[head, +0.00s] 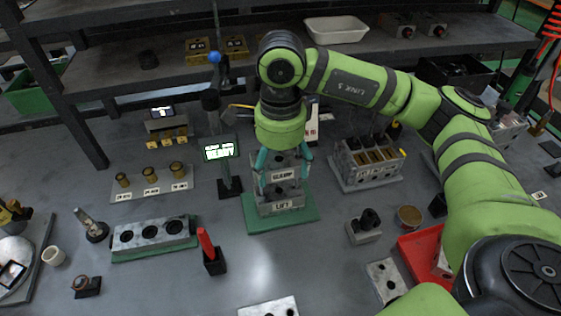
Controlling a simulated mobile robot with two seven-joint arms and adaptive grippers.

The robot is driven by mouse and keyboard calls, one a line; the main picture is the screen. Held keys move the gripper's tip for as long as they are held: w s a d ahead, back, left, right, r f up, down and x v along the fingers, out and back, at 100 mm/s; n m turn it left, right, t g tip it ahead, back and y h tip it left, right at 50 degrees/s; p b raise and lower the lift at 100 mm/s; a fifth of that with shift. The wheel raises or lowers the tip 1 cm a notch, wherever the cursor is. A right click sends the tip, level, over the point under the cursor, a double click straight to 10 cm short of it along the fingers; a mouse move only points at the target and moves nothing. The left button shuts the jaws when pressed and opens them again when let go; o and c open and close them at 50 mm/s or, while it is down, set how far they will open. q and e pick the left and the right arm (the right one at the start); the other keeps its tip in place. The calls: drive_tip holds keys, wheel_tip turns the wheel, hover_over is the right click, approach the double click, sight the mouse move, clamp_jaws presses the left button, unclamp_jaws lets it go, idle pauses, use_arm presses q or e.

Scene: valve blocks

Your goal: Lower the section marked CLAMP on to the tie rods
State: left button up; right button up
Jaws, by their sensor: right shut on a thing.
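The grey section marked CLAMP (283,176) is held between the teal fingers of my right gripper (283,178), which is shut on its two sides. It is directly above the grey section marked LIFT (281,207), which stands on a green mat (252,220). I cannot tell whether the two sections touch or a small gap is left. No tie rods show clearly at the stack; the sections and my gripper hide the inside. My left gripper is not in view.
A grey rack (368,168) with compartments stands right of the stack, and a small screen (219,149) on a stand to its left. A red-handled tool (206,243) and a block with round holes (150,234) are front left. A red tray (424,258) is right.

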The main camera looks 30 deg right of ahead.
sight(280, 178)
drive_tip(key=shift+f+b, duration=1.9)
drive_tip(key=shift+f, duration=0.15)
drive_tip(key=o, duration=1.5)
wheel_tip(280, 178, up, 12)
drive_tip(key=shift+r, duration=0.1)
